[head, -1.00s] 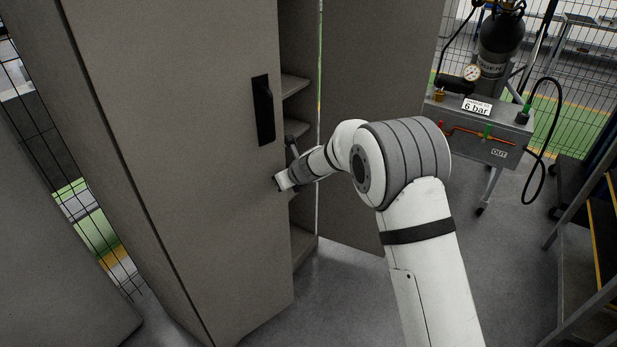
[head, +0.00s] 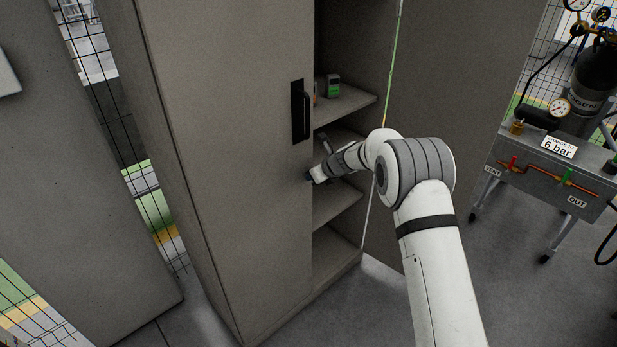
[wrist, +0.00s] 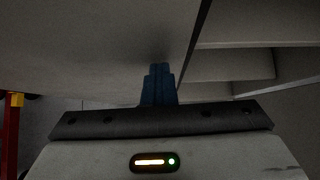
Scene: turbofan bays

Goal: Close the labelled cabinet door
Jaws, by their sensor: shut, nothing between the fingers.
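The grey cabinet has a left door (head: 230,150) with a black recessed handle (head: 301,111); this door lies across the left half of the front. The right door (head: 455,130) stands swung wide open, and shelves (head: 340,205) show between the doors. No label on either door is readable. My gripper (head: 309,177) is at the left door's free edge, below the handle; contact cannot be told. In the wrist view its blue fingers (wrist: 158,84) are together and empty, close to the door's pale surface (wrist: 90,50), with the shelves at right.
A small green-and-grey item (head: 333,86) stands on an upper shelf. A gas-bottle cart (head: 550,165) with a "6 bar" sign stands right of the open door. Another grey panel (head: 80,170) and mesh fencing are at left. Grey floor is clear in front.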

